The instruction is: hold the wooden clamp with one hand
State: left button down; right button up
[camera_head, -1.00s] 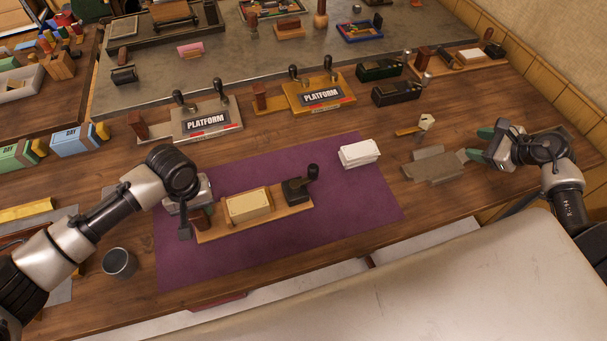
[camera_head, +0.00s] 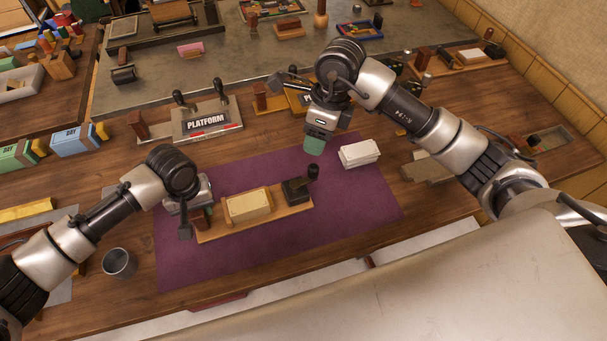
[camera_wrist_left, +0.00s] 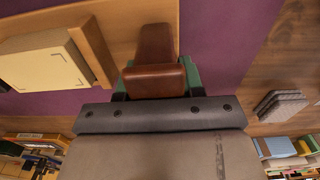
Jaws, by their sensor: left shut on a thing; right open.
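The wooden clamp lies on the purple mat: a light wood base (camera_head: 272,218) with a yellowish block (camera_head: 248,204) in its middle and a dark lever (camera_head: 299,188) at its right end. My left gripper (camera_head: 199,209) is at the clamp's left end. In the left wrist view its green-padded fingers are shut on the clamp's brown wooden post (camera_wrist_left: 157,75). My right gripper (camera_head: 314,146) is open and empty above the mat, behind the clamp's right end; its fingers are seen nearly edge-on.
A white stack of paper (camera_head: 359,153) sits on the mat (camera_head: 330,222), right of the clamp. A grey cup (camera_head: 119,263) stands at the front left. Behind the mat are presses labelled PLATFORM (camera_head: 207,122). The mat's front right is free.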

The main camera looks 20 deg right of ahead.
aim_at(314, 166)
jog(key=f, duration=0.3)
jog(key=f+h, duration=0.1)
jog(key=f, duration=0.3)
jog(key=s+a+f+h, duration=0.1)
jog(key=f, duration=0.2)
jog(key=shift+f+m, duration=0.25)
jog(key=shift+m, duration=0.05)
jog(key=shift+c, duration=0.3)
jog(key=shift+w, duration=0.1)
grip_shut()
